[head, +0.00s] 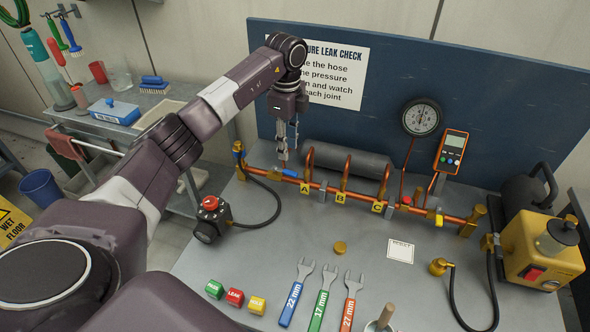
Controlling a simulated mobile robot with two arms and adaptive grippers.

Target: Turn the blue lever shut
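The blue lever (291,174) sits on the copper pipe (333,190), left of the tag marked A. It looks slanted to the pipe's line. My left gripper (284,163) points down from above, with its fingertips right at the lever's left end. The fingers are seen nearly edge-on and are small, so I cannot tell whether they touch the lever or how far apart they are. My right gripper is not in view.
Copper loops tagged A, B and C (377,207) rise from the pipe in front of a grey cylinder (345,160). A gauge (421,118) and an orange meter (452,151) stand to the right. Wrenches (323,297) and colored blocks (235,297) lie in front. The bench middle is mostly clear.

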